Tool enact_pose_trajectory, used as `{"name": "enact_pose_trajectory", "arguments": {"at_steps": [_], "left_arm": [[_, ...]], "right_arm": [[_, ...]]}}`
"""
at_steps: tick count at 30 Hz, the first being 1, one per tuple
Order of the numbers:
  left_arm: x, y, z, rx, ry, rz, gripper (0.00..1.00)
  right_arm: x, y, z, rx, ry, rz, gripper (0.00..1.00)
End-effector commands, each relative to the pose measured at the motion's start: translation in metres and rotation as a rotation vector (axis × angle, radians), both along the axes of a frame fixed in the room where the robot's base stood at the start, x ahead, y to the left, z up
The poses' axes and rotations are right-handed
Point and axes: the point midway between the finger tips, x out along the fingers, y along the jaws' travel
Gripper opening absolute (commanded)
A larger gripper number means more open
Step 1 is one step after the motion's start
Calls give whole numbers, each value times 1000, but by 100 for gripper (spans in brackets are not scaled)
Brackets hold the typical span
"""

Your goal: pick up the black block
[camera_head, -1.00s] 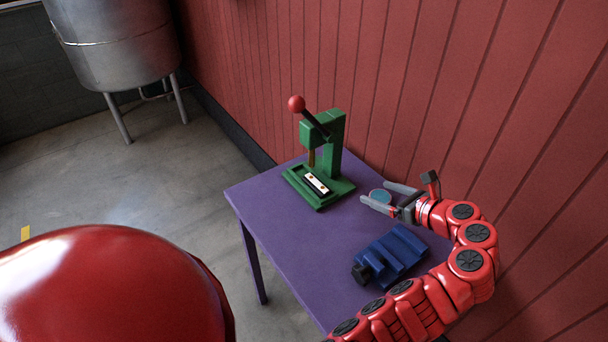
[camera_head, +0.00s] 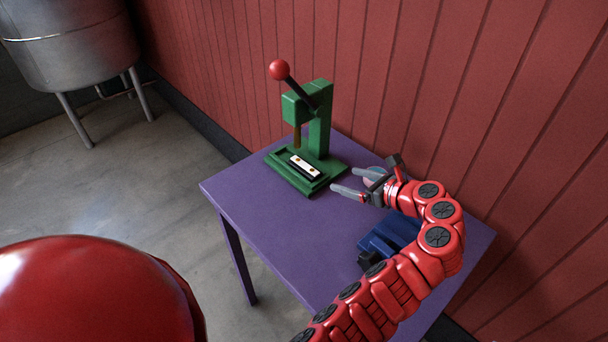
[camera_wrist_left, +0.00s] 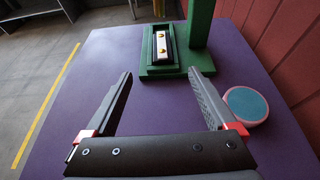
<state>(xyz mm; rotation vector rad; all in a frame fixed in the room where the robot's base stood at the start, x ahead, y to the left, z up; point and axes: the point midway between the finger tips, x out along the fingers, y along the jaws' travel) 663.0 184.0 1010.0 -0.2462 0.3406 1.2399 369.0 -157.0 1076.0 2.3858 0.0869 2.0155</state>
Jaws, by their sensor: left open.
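A black-sided block (camera_head: 304,167) with a white top and gold dots lies on the base of the green press (camera_head: 320,130). In the left wrist view the block (camera_wrist_left: 165,47) is ahead of the fingers, beyond their tips. My left gripper (camera_head: 343,179) is open and empty, above the table to the right of the press base. In the left wrist view both fingers (camera_wrist_left: 160,72) are spread wide with purple tabletop between them. My right gripper is not in view.
A round teal-topped disc (camera_wrist_left: 246,104) sits right of the right finger. A blue vise (camera_head: 390,237) is partly hidden behind my arm. The press lever with its red ball (camera_head: 279,70) rises above the block. The left part of the purple table (camera_head: 250,215) is clear.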

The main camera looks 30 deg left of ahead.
Motion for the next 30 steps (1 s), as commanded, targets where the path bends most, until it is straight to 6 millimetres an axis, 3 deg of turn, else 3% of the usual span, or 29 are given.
{"name": "enact_pose_trajectory", "arguments": {"at_steps": [13,30], "left_arm": [[26,85,-33,0,3,5,90],[47,134,-55,-3,3,6,90]], "right_arm": [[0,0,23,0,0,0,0],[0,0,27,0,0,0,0]]}}
